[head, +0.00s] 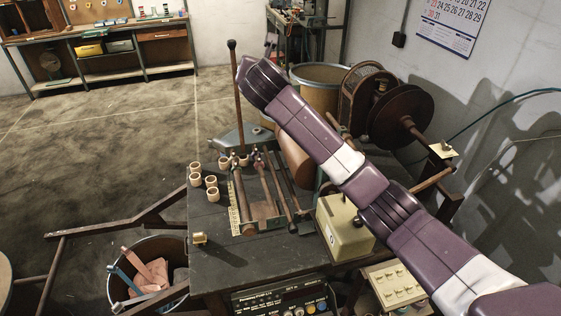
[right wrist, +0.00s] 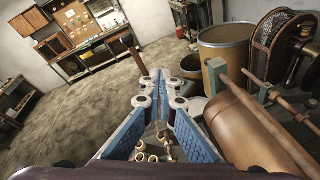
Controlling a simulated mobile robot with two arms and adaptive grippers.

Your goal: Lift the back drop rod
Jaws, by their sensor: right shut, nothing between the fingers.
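Several slim rods lie side by side on the winding machine (head: 262,215) on the dark bench; one is a brown rod (head: 242,195). I cannot tell which is the back drop rod. A tall upright rod (head: 235,95) with a dark knob rises behind them. My right arm crosses the head view from the lower right, above the bench, and hides part of the machine. My right gripper (right wrist: 160,80) has its blue fingers together at the tips, with nothing between them. A brown post end (right wrist: 138,58) shows beyond the tips. My left gripper is out of view.
Several small wooden cups (head: 211,182) stand left of the rods. A beige box (head: 343,228) is to their right. A tan drum (right wrist: 228,55) and a large brown roller (right wrist: 252,135) are right of my right gripper. A bin (head: 150,270) stands left of the bench.

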